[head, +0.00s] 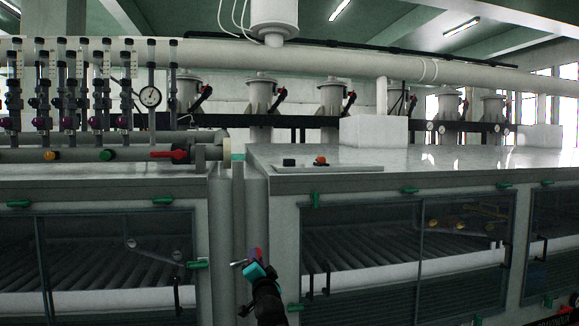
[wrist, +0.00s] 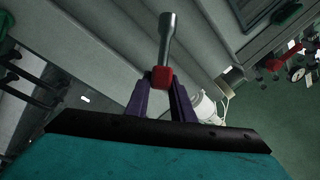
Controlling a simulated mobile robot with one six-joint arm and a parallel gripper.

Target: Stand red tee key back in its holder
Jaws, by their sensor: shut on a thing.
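The red tee key (wrist: 167,38) has a grey metal shaft with a socket-like end and a red block at its base. My gripper (wrist: 161,88) is shut on the red part between its purple fingers, and the shaft points away from the wrist. In the head view my gripper (head: 257,266) is low in the middle, in front of the gap between two machine cabinets. The key (head: 239,263) shows there as a short grey shaft pointing left. I cannot make out its holder for certain in either view.
A flat plate (head: 345,169) on the right cabinet's top bears a dark knob (head: 289,162) and an orange-red knob (head: 320,161). A red valve handle (head: 170,155) sits on the pipe at left. Green latches (head: 197,264) stick out from the glazed cabinet fronts.

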